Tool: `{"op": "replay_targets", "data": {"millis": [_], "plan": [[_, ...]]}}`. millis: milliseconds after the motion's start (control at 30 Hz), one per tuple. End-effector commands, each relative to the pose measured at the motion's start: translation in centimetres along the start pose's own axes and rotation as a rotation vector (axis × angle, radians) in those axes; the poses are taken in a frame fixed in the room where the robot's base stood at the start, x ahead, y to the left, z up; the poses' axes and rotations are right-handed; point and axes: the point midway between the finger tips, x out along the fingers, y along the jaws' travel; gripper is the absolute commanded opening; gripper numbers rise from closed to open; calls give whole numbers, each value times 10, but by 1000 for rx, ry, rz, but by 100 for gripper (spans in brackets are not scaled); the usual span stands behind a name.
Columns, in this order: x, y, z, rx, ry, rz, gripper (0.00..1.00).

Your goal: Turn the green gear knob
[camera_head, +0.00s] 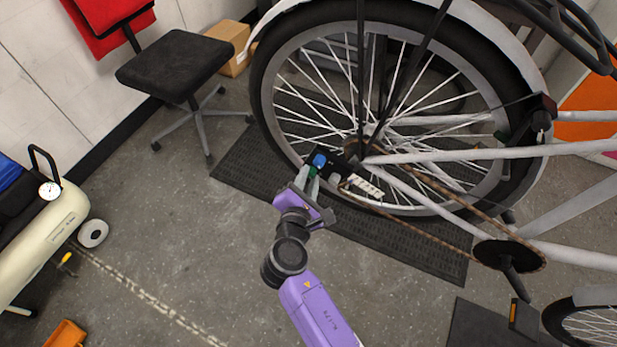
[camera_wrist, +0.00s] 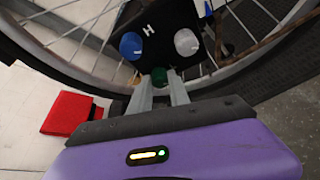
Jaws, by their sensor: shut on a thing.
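The green gear knob (camera_wrist: 160,78) shows in the wrist view at the lower edge of a black plate (camera_wrist: 160,28), between the tips of my gripper (camera_wrist: 160,88). The gripper fingers are shut on it. In the head view my gripper (camera_head: 310,178) reaches to the plate near the rear wheel's hub, and the green knob (camera_head: 313,170) is a small patch at its fingertips, partly hidden. A blue knob (camera_wrist: 131,46) and a white knob (camera_wrist: 186,41) sit on the same plate, above the green one. The blue knob also shows in the head view (camera_head: 320,160).
The bike's rear wheel (camera_head: 262,90) stands behind the plate, over a black mat (camera_head: 240,165). The chain and crank (camera_head: 508,256) are to the right. A black chair (camera_head: 172,65) stands at the upper left and a cream tank (camera_head: 50,235) at the left. Floor between them is clear.

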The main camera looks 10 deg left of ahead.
Motion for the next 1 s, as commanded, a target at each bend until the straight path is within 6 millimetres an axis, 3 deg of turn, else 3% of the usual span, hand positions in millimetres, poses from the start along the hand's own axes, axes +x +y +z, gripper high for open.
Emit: {"op": "replay_targets", "data": {"millis": [367,1000], "plan": [[2,-7,-4,157,-1,64,0],[4,-14,-10,683,-1,283,0]]}}
